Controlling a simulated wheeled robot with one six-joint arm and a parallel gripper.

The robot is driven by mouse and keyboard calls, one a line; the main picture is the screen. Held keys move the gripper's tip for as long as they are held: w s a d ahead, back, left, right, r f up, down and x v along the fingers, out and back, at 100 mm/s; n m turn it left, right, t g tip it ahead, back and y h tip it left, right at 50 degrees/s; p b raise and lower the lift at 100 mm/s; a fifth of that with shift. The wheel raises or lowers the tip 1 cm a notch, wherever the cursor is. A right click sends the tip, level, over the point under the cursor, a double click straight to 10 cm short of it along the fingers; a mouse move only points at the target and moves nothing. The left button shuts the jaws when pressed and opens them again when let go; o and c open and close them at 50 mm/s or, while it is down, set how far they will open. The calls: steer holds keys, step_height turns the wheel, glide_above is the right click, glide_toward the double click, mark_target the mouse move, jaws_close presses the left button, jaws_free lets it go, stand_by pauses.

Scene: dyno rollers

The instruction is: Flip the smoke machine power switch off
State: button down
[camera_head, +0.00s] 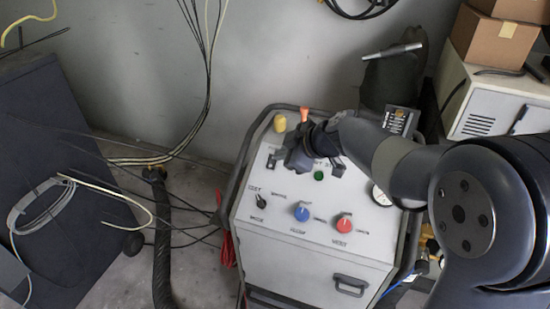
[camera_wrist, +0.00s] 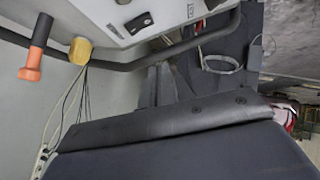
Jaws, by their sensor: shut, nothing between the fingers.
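The smoke machine appears to be the pale grey cabinet (camera_head: 315,262) with a sloped control panel and a dark tubular frame. A small black switch (camera_head: 272,160) sits on the panel's upper left edge; it also shows in the wrist view (camera_wrist: 138,22) with a label beside it. Its on or off position is too small to tell. My gripper (camera_head: 287,157) is shut and empty over the upper left of the panel, just right of the switch. Its grey fingers show in the wrist view (camera_wrist: 165,88), apart from the switch in the picture. Contact with the panel cannot be told.
A yellow knob (camera_head: 280,123) and an orange handle (camera_head: 305,114) stand at the panel's back edge. Blue (camera_head: 302,213) and red (camera_head: 344,223) knobs are in front. A black hose (camera_head: 162,240) and cables lie left. A white cabinet (camera_head: 490,100) stands right.

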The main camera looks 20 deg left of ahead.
steer(key=shift+s+b+v, duration=0.15)
steer(key=shift+s+v, duration=0.1)
steer(key=shift+v, duration=1.05)
steer(key=shift+s+b+v, duration=0.15)
steer(key=shift+s+v, duration=0.1)
steer(key=shift+v, duration=1.1)
steer(key=shift+a+f, duration=0.1)
steer(key=shift+f, duration=0.15)
steer(key=x, duration=0.3)
steer(key=w+p+x, duration=0.1)
steer(key=x, duration=0.2)
steer(key=w+p+x, duration=0.1)
steer(key=x, duration=0.3)
steer(key=shift+r, duration=0.25)
steer(key=shift+w+d+r+p, duration=0.15)
steer(key=shift+d+r+p, duration=0.2)
steer(key=shift+p, duration=0.7)
steer(key=shift+d, duration=0.15)
steer(key=shift+s+d+r+b, duration=0.25)
steer(key=shift+d+r+b, duration=0.1)
steer(key=shift+d, duration=0.1)
